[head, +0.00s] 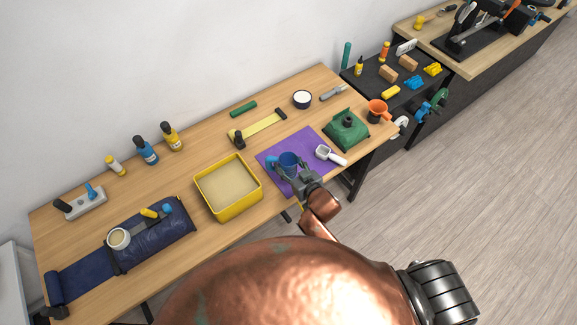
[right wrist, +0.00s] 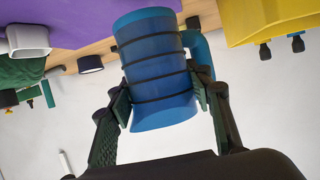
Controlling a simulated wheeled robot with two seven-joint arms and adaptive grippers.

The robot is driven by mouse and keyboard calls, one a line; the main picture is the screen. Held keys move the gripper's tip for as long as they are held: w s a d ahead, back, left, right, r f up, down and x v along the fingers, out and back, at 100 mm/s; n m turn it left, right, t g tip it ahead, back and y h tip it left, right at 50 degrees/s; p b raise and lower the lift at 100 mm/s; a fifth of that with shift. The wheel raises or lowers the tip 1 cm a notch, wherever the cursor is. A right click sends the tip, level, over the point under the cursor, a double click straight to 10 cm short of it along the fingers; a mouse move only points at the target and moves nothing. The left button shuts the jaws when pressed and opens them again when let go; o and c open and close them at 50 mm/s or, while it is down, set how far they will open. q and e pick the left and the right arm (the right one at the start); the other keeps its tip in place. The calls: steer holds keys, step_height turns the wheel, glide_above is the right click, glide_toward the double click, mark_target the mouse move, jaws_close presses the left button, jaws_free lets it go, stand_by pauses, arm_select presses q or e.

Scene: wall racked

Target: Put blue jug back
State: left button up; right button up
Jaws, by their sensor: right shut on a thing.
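The blue jug (head: 289,161) is over the purple mat (head: 303,143) in the head view. My right gripper (head: 292,177) is shut on it. In the right wrist view the jug (right wrist: 158,72) fills the space between the two fingers (right wrist: 164,108), with dark bands around its body and its handle to the right. I cannot tell whether its base touches the mat. My left gripper is not in view.
A white scoop (head: 329,155) lies right of the jug on the mat. A yellow sand tray (head: 228,188) stands to the left. A green bag (head: 346,131) and an orange funnel (head: 377,109) are at the right. Bottles (head: 146,150) stand along the wall side.

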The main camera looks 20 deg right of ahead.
steer(key=w+f, duration=0.2)
steer(key=shift+w+d+f, duration=0.1)
steer(key=shift+d+f, duration=0.25)
steer(key=shift+d, duration=0.05)
steer(key=shift+w+f, duration=0.15)
steer(key=shift+f, duration=0.1)
step_height(320, 180, down, 2)
steer(key=shift+w+d+f, duration=0.1)
steer(key=shift+f, duration=0.75)
steer(key=o, duration=1)
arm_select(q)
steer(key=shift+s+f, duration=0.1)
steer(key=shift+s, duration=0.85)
arm_select(e)
steer(key=o, duration=0.3)
